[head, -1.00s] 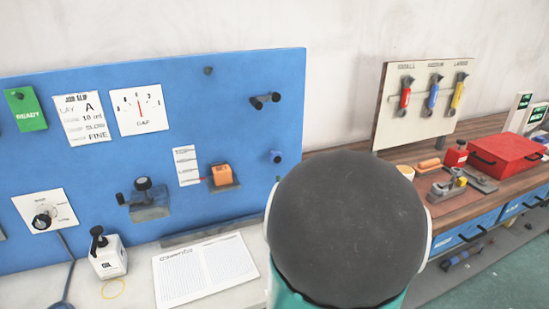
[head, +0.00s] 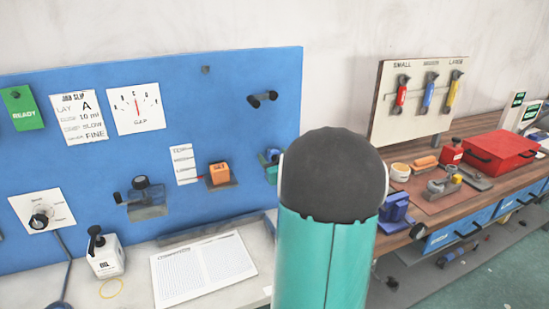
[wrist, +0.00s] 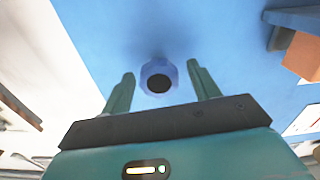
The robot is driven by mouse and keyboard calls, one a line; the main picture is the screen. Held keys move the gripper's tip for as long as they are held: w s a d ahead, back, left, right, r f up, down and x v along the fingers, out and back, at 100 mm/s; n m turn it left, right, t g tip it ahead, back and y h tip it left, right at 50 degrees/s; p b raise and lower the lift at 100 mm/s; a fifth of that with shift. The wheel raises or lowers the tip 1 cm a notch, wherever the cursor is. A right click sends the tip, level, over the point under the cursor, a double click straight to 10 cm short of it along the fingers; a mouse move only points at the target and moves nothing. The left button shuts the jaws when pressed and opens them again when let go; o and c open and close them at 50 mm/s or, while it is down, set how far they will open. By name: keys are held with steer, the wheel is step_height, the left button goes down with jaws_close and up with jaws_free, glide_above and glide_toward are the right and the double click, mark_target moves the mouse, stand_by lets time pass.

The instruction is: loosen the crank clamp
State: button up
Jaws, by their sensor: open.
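A round blue knob (wrist: 158,66) with a dark centre shows in the wrist view, on the blue panel (head: 90,215). My gripper (wrist: 161,73) is open, with one teal finger on each side of the knob in the picture. I cannot tell whether the fingers reach around it or stop short. In the head view my arm hides most of this spot. A small crank-like fixture with a black knob (head: 141,183) sits lower left on the panel. A black handle (head: 263,99) sticks out higher up. No label shows which one is the crank clamp.
An orange block (head: 219,173) on a small bracket sits left of my gripper and also shows in the wrist view (wrist: 302,55). A wooden bench (head: 430,230) with a red box (head: 500,150) stands right.

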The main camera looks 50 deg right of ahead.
steer(key=c, duration=1)
steer(key=shift+m, duration=0.3)
steer(key=m, duration=0.3)
steer(key=shift+m, duration=0.4)
steer(key=m, duration=0.5)
steer(key=shift+d, duration=0.1)
steer(key=m, duration=0.5)
steer(key=shift+f+m, duration=0.1)
steer(key=shift+m, duration=2.1)
